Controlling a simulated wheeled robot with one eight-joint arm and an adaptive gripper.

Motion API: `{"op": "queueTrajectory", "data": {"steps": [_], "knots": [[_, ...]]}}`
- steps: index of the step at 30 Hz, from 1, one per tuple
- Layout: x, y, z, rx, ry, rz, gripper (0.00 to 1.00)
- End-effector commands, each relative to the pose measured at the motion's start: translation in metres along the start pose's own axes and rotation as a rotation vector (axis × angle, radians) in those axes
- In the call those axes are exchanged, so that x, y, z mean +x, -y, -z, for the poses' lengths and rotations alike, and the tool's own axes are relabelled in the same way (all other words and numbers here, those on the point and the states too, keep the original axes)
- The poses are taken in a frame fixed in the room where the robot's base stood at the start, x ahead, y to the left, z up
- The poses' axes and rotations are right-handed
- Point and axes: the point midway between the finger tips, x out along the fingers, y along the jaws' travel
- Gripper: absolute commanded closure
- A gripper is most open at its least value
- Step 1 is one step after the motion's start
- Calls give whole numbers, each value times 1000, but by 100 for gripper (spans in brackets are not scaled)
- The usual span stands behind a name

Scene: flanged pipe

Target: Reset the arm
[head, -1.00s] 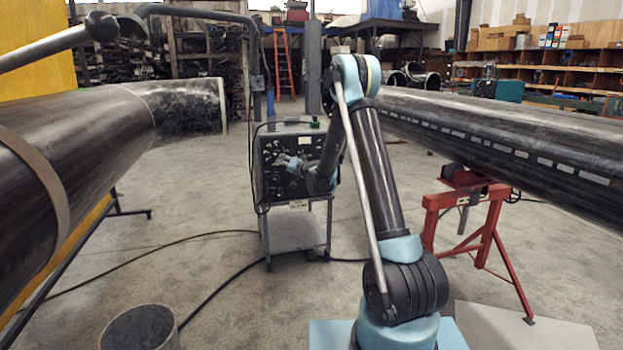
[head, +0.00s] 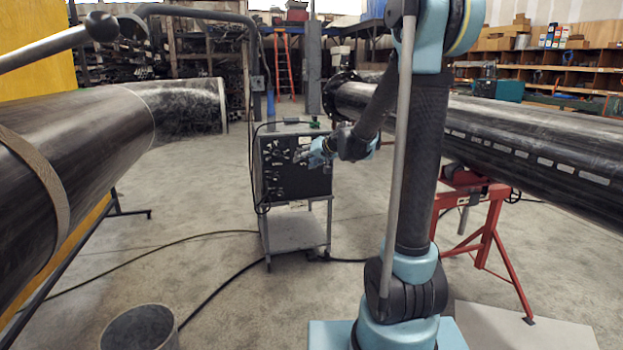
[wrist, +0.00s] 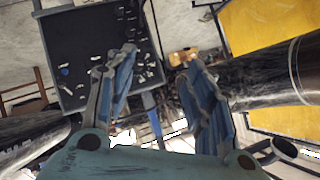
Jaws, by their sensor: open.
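My gripper (head: 306,150) hangs in the air at the end of my bent arm, in front of the black control panel of the welding machine (head: 290,187) in the head view. In the wrist view my gripper (wrist: 157,85) shows its two blue-padded fingers spread apart, with nothing between them. The welding machine's panel (wrist: 75,45) shows beyond the fingers at upper left in the wrist view. The flanged pipe (head: 360,98) lies behind my arm on the right, and my upper arm hides part of it.
A red stand (head: 470,215) holds up the right pipe. Another large dark pipe (head: 80,150) is on the left. A grey bucket (head: 140,328) stands at the front left. Cables cross the floor. Floor between the left pipe and the machine is open.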

Motion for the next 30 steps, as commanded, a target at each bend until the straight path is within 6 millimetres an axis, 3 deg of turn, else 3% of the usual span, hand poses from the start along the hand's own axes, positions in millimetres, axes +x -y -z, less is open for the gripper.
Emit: {"op": "queueTrajectory", "data": {"steps": [3, 14, 30], "knots": [[-32, -3, -21, -14, 52, -34, 51], [-118, -18, -96, -41, 212, -151, 51], [-237, -58, -230, -35, 448, -372, 51]]}}
